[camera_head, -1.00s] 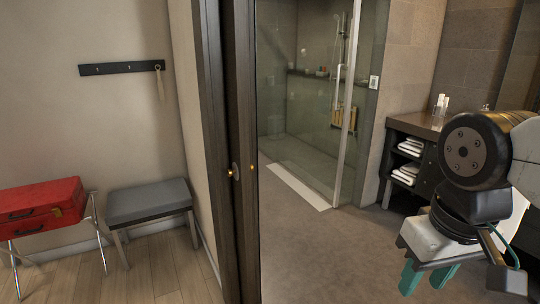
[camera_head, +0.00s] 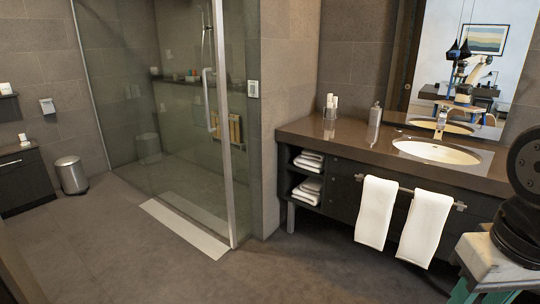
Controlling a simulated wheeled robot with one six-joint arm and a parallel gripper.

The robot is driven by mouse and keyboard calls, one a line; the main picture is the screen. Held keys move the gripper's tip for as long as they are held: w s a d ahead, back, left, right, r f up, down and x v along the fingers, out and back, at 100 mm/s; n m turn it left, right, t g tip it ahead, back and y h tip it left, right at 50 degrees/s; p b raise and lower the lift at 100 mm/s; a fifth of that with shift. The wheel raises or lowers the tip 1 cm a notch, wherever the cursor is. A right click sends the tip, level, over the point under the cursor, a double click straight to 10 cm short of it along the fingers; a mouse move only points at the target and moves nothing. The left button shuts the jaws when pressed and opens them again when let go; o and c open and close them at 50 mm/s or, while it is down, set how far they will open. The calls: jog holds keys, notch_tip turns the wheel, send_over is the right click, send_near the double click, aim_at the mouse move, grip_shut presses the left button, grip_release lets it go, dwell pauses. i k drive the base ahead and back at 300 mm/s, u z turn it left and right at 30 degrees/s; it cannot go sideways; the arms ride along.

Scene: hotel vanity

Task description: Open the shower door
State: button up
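The shower door (camera_head: 180,150) is a clear glass panel in the left half of the head view. It has a vertical metal edge post (camera_head: 222,120) and a long upright bar handle (camera_head: 208,100) near that edge. I cannot tell for sure whether it is fully closed. My gripper (camera_head: 490,293) is at the bottom right corner, far from the door. Its teal fingers look spread apart and empty, with their tips cut off by the frame.
A vanity counter (camera_head: 300,127) with a sink (camera_head: 436,151) and hanging white towels (camera_head: 377,212) stands on the right. A low light threshold strip (camera_head: 185,229) lies before the shower. A bin (camera_head: 71,175) stands at left. The floor (camera_head: 120,255) before the shower is clear.

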aim_at(208, 69)
jog(key=z, duration=0.1)
jog(key=i, duration=2.05)
jog(key=u, duration=0.85)
jog(key=i, duration=1.45)
jog(key=u, duration=0.95)
jog(key=i, duration=0.3)
jog(key=u, duration=0.05)
